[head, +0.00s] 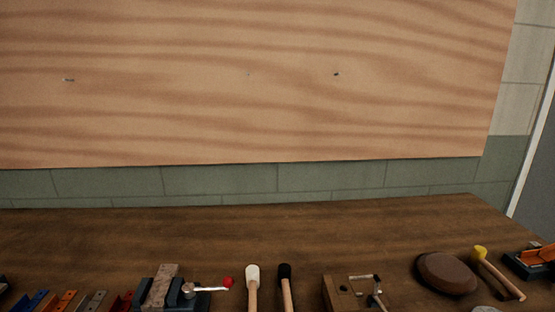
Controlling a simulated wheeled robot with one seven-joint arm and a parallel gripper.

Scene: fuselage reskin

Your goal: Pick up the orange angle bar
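Several short coloured bars lie in a row at the bottom left of the head view, cut off by the lower edge. One of them is an orange bar (64,302), between a blue bar (37,300) and a grey bar (95,301). It looks like the angle bar, but its profile is too small to tell. Another orange piece (540,255) sits in a dark holder at the far right; I cannot tell its shape. My gripper is not in view.
The wooden bench (250,228) is clear towards the wall.

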